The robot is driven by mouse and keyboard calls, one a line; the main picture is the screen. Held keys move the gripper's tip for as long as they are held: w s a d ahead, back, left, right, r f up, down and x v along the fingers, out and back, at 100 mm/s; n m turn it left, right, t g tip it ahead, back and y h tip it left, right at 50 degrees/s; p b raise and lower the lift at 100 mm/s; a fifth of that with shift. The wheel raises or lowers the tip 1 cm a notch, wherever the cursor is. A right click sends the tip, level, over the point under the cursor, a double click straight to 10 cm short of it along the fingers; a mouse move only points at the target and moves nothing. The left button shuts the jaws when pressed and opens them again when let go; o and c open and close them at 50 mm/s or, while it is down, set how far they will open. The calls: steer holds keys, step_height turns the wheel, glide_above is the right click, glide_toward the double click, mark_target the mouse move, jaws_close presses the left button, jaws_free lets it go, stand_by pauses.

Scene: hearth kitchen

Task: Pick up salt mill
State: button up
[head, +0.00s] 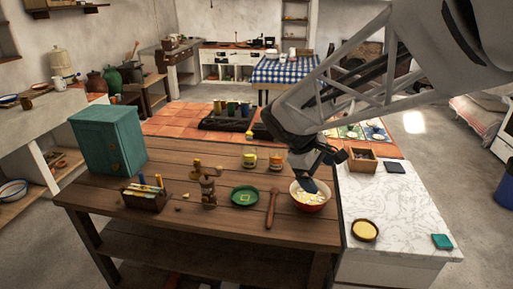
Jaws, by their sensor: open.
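A brown, turned object shaped like a mill (208,188) stands upright on the wooden table, left of the green plate. It looks like the salt mill, but it is small in this view and I cannot be certain. Another small brown piece shows just behind its top. My gripper (317,177) is open, well to the right of the mill, over a red-rimmed bowl (318,207) with pale contents. A dark blue part of it hangs low at the bowl; I cannot tell whether it touches. Nothing is seen held.
A box of utensils (145,197) and a teal cabinet (108,142) stand left. The table's (235,224) front strip is clear.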

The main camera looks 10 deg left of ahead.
steer(key=w+a+f+n+t+h, duration=0.1)
steer(key=w+a+f+n+h, duration=0.2)
steer(key=w+a, duration=0.6)
steer(key=n+t+h, duration=0.1)
steer(key=n+t, duration=0.6)
steer(key=n, duration=0.5)
glide_toward(206, 175)
steer(key=w+f, duration=0.1)
steer(key=w, duration=0.1)
steer(key=shift+w+d+f, duration=0.3)
steer(key=shift+d+f, duration=0.1)
steer(key=shift+x, duration=1.3)
steer(key=shift+x, duration=2.65)
steer(key=shift+s+d, duration=0.15)
